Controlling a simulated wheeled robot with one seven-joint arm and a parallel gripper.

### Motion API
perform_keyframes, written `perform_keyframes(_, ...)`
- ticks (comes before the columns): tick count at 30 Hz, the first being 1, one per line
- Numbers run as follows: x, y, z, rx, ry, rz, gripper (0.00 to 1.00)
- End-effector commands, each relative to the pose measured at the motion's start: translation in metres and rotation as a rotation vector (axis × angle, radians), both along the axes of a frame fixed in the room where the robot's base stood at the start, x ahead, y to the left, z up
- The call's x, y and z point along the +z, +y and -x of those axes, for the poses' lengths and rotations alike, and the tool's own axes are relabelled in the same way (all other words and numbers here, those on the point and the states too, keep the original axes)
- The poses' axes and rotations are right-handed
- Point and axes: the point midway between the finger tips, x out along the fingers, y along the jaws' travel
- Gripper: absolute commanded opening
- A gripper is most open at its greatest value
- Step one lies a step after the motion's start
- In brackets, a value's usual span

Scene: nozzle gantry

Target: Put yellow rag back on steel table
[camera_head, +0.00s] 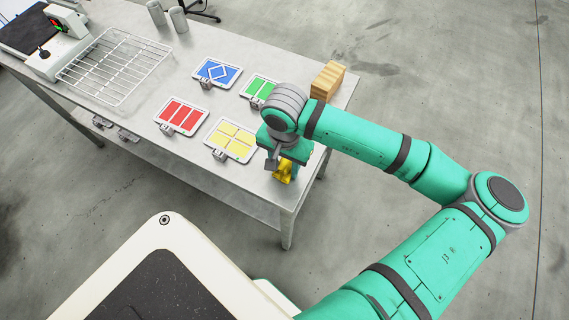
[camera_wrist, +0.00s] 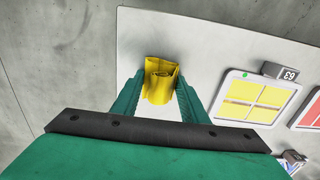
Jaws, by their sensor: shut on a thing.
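The yellow rag (camera_head: 285,171) is a folded or rolled bundle at the near right corner of the steel table (camera_head: 215,165). In the wrist view the rag (camera_wrist: 160,80) sits between the two green fingers of my gripper (camera_wrist: 160,95), which is shut on it. My gripper (camera_head: 284,165) points down over the table corner in the head view. I cannot tell whether the rag touches the tabletop or hangs just above it. The gripper partly hides the rag in the head view.
Trays with yellow (camera_head: 230,139), red (camera_head: 182,116), green (camera_head: 260,88) and blue (camera_head: 217,72) panels lie left of and behind my gripper. A wooden block stack (camera_head: 327,81) stands at the far right edge. A wire rack (camera_head: 115,66) lies at left. Table edges are close to the rag.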

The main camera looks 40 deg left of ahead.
Motion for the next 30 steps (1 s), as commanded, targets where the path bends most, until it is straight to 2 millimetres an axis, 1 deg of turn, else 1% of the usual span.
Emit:
perform_keyframes(4, -0.003, 0.0, 0.0, 0.0, 0.0, 0.0, 0.16)
perform_keyframes(5, -0.003, 0.0, 0.0, 0.0, 0.0, 0.0, 0.47)
perform_keyframes(6, -0.003, 0.0, 0.0, 0.0, 0.0, 0.0, 0.57)
perform_keyframes(7, -0.003, 0.0, 0.0, 0.0, 0.0, 0.0, 0.59)
perform_keyframes(15, -0.002, 0.0, 0.0, 0.0, 0.0, 0.0, 0.59)
perform_keyframes(19, 0.005, 0.0, 0.0, 0.0, -0.002, 0.0, 0.59)
perform_keyframes(23, 0.023, 0.0, -0.001, 0.001, -0.004, -0.001, 0.59)
perform_keyframes(30, 0.072, 0.0, -0.001, 0.001, -0.004, 0.0, 0.59)
